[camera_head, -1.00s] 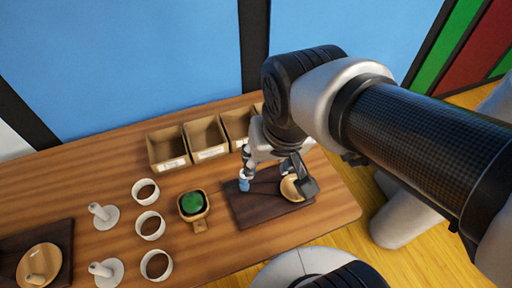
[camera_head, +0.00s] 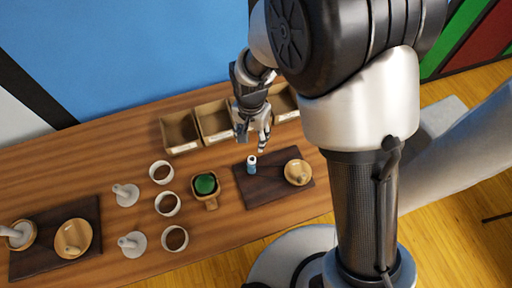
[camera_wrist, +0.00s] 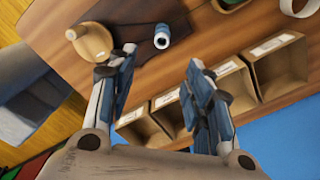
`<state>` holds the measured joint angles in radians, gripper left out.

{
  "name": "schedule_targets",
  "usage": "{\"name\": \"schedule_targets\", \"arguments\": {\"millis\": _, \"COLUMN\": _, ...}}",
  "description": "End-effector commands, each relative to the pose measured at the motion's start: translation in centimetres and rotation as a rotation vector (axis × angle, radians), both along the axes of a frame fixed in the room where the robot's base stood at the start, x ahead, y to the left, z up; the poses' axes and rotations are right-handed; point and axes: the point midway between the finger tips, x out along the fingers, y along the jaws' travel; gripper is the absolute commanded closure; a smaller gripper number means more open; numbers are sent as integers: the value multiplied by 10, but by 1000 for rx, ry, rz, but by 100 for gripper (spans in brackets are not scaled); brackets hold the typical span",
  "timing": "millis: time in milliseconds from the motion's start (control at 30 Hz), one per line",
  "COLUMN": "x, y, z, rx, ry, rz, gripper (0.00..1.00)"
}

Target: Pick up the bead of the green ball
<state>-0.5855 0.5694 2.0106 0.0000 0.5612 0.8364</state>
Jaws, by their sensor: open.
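Only the edge of a wooden holder shows at the top of the wrist view (camera_wrist: 229,5). I cannot make out a separate bead on the ball. My gripper (camera_head: 252,140) is open and empty, to the right of and behind the ball, above the table near the bins. In the wrist view its two fingers (camera_wrist: 160,58) are wide apart with nothing between them.
Open bins (camera_head: 213,121) line the back. Several white cups (camera_head: 168,204) and white spindle stands (camera_head: 131,244) stand left of the ball.

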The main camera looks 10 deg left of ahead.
Motion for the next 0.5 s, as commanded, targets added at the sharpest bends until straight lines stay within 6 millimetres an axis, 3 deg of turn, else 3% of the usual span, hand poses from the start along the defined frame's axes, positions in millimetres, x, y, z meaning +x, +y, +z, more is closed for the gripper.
{"name": "schedule_targets", "arguments": {"millis": 33, "x": -1, "y": -1, "z": -16, "rx": -3, "ry": 5, "rz": 0, "gripper": 53}}
{"name": "schedule_targets", "arguments": {"millis": 300, "x": -1, "y": -1, "z": -73, "rx": -2, "ry": 4, "rz": 0, "gripper": 53}}
{"name": "schedule_targets", "arguments": {"millis": 500, "x": 0, "y": 0, "z": -92, "rx": -1, "ry": 0, "rz": 0, "gripper": 53}}
